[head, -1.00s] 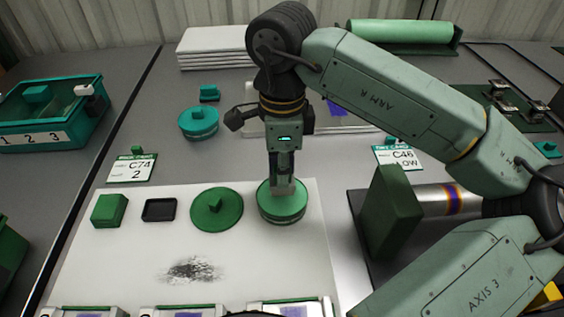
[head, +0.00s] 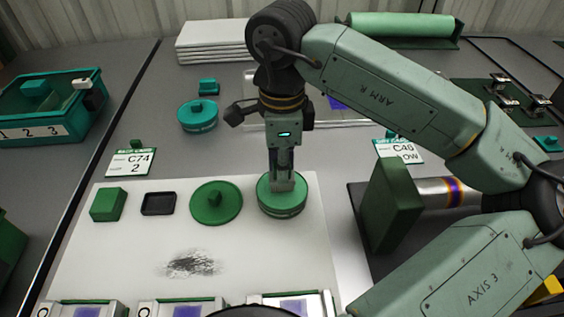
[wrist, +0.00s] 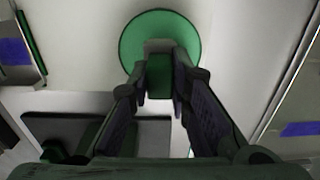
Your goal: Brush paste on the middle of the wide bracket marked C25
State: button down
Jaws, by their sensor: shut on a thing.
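My gripper (head: 283,180) is shut on a small block-like tool with a green grip (wrist: 158,75) and a grey end (head: 284,186), which looks like a brush. It points straight down over a round green tin (head: 282,207). The grey end is at the tin's top; I cannot tell how deep it sits. In the wrist view the tin's green disc (wrist: 133,40) lies just beyond the tool. Several white-framed pieces with purple patches, such as this one (head: 292,307), are cut off at the bottom edge. Their markings are cut off, and I cannot make out C25.
A green lid with a knob (head: 216,204), a small black tray (head: 158,203) and a green block (head: 108,204) stand left of the tin on a white mat (head: 110,255) with a dark smudge. A tall green block (head: 391,205) stands to the right. Cards read C74 (head: 130,160) and C46 (head: 398,151).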

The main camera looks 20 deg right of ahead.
jog(key=shift+f+b, duration=0.55)
jog(key=shift+b, duration=0.2)
dwell(1.8)
jog(key=shift+r+p, duration=2)
jog(key=shift+r, duration=1.6)
jog(key=shift+a+f, duration=0.1)
